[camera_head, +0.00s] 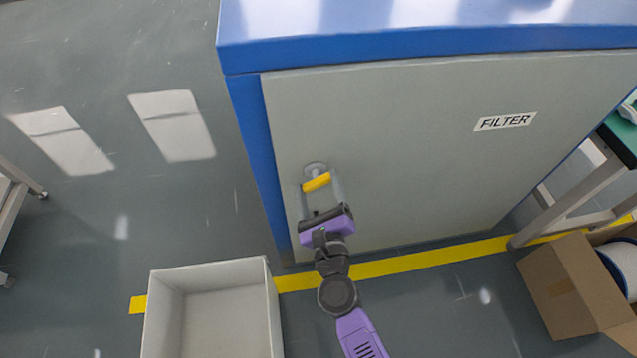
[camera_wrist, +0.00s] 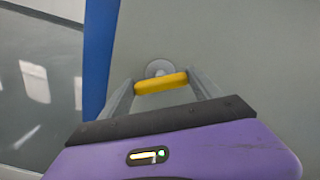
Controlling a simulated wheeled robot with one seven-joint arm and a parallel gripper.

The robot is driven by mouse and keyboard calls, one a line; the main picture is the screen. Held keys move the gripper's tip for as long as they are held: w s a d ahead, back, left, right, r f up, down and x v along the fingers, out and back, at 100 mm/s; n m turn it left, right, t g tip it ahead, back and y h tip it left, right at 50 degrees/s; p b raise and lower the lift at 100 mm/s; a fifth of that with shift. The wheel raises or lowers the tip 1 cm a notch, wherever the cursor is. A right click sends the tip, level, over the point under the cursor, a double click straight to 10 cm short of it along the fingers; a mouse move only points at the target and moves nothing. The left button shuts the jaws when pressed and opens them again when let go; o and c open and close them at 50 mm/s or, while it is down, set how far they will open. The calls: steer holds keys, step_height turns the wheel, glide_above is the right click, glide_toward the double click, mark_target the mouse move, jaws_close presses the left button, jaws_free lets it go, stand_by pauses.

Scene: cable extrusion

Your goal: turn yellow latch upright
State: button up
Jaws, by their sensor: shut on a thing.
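The yellow latch (camera_head: 316,182) is mounted on a round grey base on the left part of the grey cabinet door. In the head view it lies nearly level, its right end a little higher. In the wrist view the yellow latch (camera_wrist: 161,83) also lies close to level, in front of its round base (camera_wrist: 159,68). My gripper (camera_head: 319,184) reaches up to the door from below. Its two grey fingers are at the two ends of the latch, and it is shut on the latch (camera_wrist: 161,84).
The grey door (camera_head: 410,150) belongs to a blue-framed cabinet and bears a FILTER label (camera_head: 505,121). A white open bin (camera_head: 212,310) stands on the floor at lower left. A cardboard box (camera_head: 572,290) and a table leg (camera_head: 565,205) are at right.

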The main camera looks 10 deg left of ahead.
steer(key=n+p, duration=0.2)
steer(key=n, duration=0.4)
steer(key=shift+a+n, duration=0.1)
steer(key=shift+n, duration=0.2)
steer(key=n+p, duration=0.2)
steer(key=n, duration=0.3)
steer(key=shift+f, duration=0.2)
steer(key=o, duration=1.4)
steer(key=shift+s, duration=0.1)
steer(key=v, duration=0.7)
steer(key=shift+s, duration=0.35)
